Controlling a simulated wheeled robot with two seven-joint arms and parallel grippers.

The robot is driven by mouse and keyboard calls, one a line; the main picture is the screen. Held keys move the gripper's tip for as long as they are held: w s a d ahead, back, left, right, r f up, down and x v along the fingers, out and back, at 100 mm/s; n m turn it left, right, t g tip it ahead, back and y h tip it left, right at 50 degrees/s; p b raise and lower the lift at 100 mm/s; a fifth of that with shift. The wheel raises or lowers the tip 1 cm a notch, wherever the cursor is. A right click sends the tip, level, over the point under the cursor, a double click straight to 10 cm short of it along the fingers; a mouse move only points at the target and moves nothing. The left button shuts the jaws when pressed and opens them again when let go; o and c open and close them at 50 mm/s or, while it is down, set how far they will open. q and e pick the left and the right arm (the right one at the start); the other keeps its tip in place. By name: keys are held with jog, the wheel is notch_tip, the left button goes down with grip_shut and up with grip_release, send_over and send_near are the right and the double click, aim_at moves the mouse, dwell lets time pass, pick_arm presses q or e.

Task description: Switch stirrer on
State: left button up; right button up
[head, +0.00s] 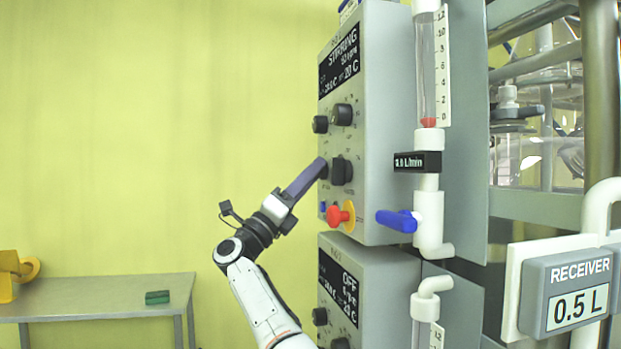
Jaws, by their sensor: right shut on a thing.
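The upper grey control box (385,120) has a display (339,62) that reads "STIRRING", with a speed line too small to read surely and "20 C". Below it are an upper pair of black knobs, a small one (320,124) and a larger one (342,115). A lower large black knob (342,171) sits under them. My right gripper (319,168) reaches up from below, its purple-grey fingers at the lower left knob on the box's front. It is shut on that knob, which the fingers mostly hide. My left gripper is not in view.
A red button on a yellow ring (348,217) and a blue valve handle (397,221) lie close right of my gripper. A second box (385,270) below reads "OFF". A flow tube (428,70) stands at right. A table (100,290) is at left.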

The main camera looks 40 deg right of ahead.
jog(key=shift+f, duration=0.1)
jog(key=o, duration=1.1)
jog(key=shift+c, duration=0.2)
jog(key=shift+a, duration=0.1)
jog(key=b+v, duration=0.2)
jog(key=v, duration=0.8)
jog(key=shift+a, duration=0.1)
